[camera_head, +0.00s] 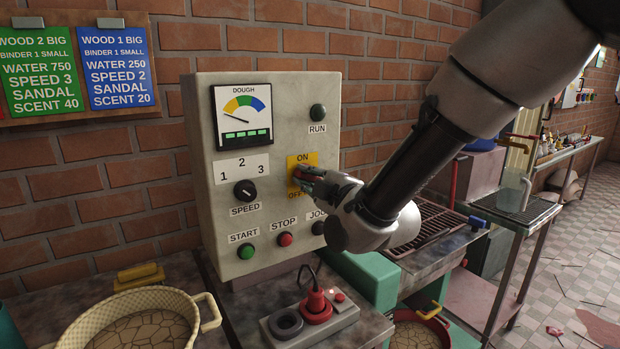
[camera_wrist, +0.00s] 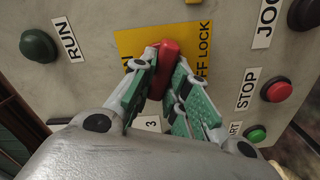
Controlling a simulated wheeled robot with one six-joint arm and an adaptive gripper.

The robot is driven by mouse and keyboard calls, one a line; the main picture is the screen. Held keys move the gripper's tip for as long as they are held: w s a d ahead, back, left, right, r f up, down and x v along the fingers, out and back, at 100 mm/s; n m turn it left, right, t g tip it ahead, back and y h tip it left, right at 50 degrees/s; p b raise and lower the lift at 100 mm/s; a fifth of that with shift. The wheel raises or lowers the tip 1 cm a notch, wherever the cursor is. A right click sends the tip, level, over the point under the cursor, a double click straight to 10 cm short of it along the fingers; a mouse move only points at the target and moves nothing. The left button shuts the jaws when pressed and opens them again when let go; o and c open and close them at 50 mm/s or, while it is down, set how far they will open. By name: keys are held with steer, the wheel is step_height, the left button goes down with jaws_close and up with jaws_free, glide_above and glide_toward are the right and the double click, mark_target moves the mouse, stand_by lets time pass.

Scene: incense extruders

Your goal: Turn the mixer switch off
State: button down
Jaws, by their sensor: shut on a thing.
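The mixer switch (camera_wrist: 165,56) is a red handle on a yellow plate marked ON and OFF LOCK. The plate (camera_head: 303,160) sits on the right part of a pale control box (camera_head: 205,130). My gripper (camera_head: 308,175) reaches the switch from the right in the head view. In the wrist view my gripper (camera_wrist: 162,75) is shut on the red handle, with a green-padded finger on each side. The handle points roughly up and down in the wrist view. My fingers hide part of the handle and some of the lettering.
Around the switch are the green RUN lamp (camera_head: 318,112), the SPEED knob (camera_head: 245,190), the green START button (camera_head: 246,251), the red STOP button (camera_head: 285,239) and the JOG button (camera_head: 318,228). A woven basket (camera_head: 150,300) stands lower left.

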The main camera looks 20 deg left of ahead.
steer(key=shift+f+n, duration=0.1)
steer(key=shift+n, duration=2.2)
steer(key=c, duration=1.4)
jaws_free()
steer(key=v, duration=1.2)
steer(key=shift+s, duration=0.1)
